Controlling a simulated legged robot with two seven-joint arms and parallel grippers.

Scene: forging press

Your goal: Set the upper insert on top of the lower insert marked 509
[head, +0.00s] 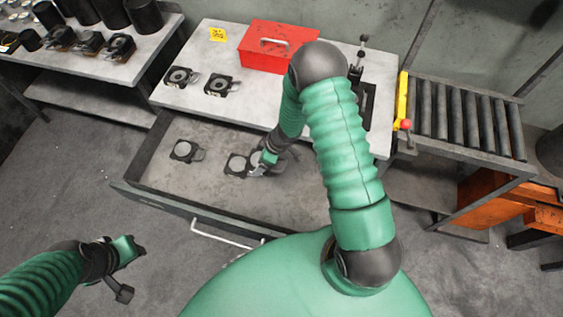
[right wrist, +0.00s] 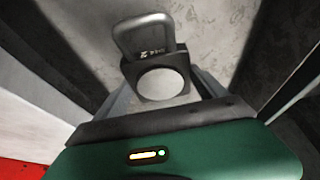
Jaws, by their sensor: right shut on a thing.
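My right gripper (head: 262,166) reaches down into the open drawer. In the right wrist view it is shut on an insert (right wrist: 163,82), a dark square block with a pale round face and a loop handle. The mark beside the handle is too small to read. An insert (head: 236,164) lies in the drawer just left of this gripper, and another (head: 184,150) lies farther left. Two dark inserts with ringed round faces sit on the table top, one at the left (head: 179,76) and one beside it (head: 220,85). I cannot read 509 on any. My left gripper (head: 132,255) hangs empty over the floor.
The drawer (head: 150,200) is pulled out under the table (head: 205,50). A red toolbox (head: 262,52) and a yellow sign (head: 218,34) stand on the table. A roller conveyor (head: 465,115) is at the right. A side table (head: 145,62) with parts is at the left.

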